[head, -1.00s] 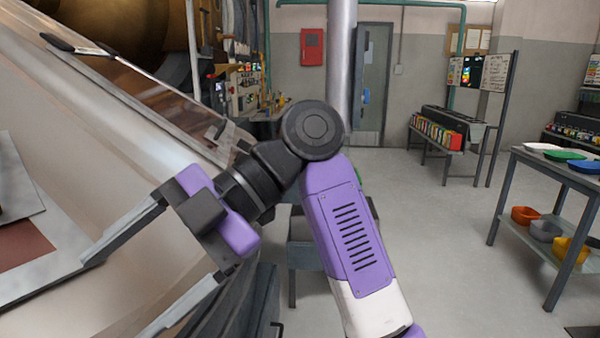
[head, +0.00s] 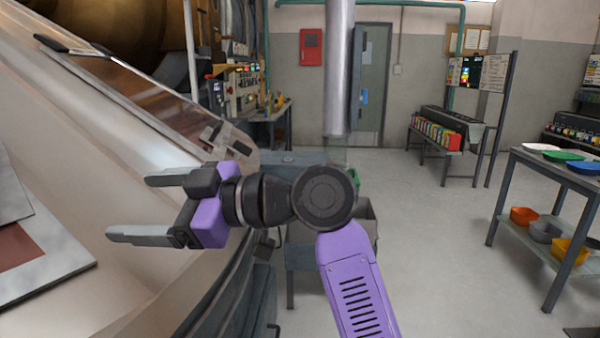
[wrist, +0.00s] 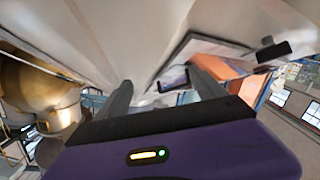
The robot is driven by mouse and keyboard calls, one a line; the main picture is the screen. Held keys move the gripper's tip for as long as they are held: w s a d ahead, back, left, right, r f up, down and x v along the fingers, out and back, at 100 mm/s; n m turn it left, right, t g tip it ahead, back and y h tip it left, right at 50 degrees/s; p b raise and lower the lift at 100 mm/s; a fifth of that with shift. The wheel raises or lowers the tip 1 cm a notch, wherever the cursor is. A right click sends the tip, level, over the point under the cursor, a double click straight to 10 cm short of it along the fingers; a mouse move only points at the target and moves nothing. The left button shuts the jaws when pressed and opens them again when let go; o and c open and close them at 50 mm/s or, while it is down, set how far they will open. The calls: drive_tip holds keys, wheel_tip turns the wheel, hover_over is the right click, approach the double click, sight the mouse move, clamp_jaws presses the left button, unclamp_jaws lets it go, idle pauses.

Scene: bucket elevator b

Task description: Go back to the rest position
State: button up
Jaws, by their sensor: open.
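My gripper (head: 135,207) is open and points left in the head view, with nothing between its two grey fingers. It is in front of the pale sloping casing (head: 95,150) of the large machine. I cannot tell the exact gap between the fingers and that casing. In the wrist view my gripper (wrist: 160,95) shows both fingers apart, with the pale casing (wrist: 85,35) beyond them. My purple arm rises from the bottom of the head view to the black joint behind the gripper.
A transparent cover (head: 150,100) with a black handle lies along the machine's slope. A grey metal table (head: 300,255) stands behind my arm. At right, a shelf table (head: 540,185) holds coloured trays and bins. The floor (head: 440,240) between is clear.

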drive_tip(key=w+d+f+m+t+h, duration=0.3)
drive_tip(key=w+d+f+m+t, duration=0.2)
drive_tip(key=d+f+m+t, duration=0.65)
drive_tip(key=s+d+f+m+t+h+p, duration=0.1)
drive_tip(key=s+d+f+m+t+h, duration=0.15)
drive_tip(key=d+f+m, duration=0.35)
drive_tip(key=s+d+f+m+t+h+p, duration=0.1)
drive_tip(key=s+d+f+t+h, duration=0.2)
drive_tip(key=d, duration=0.5)
drive_tip(key=s+d+f+g+h+p, duration=0.1)
drive_tip(key=s+d, duration=0.4)
drive_tip(key=s, duration=0.7)
drive_tip(key=s+d+f+m+g+h+p, duration=0.1)
drive_tip(key=s+d+f+h, duration=0.3)
drive_tip(key=s, duration=0.8)
drive_tip(key=s+d+f+m+g+h+p, duration=0.1)
drive_tip(key=s+d, duration=0.5)
drive_tip(key=s, duration=0.7)
drive_tip(key=shift+d+f+g+h, duration=0.2)
drive_tip(key=shift+f+g+h, duration=0.65)
drive_tip(key=shift+h, duration=0.2)
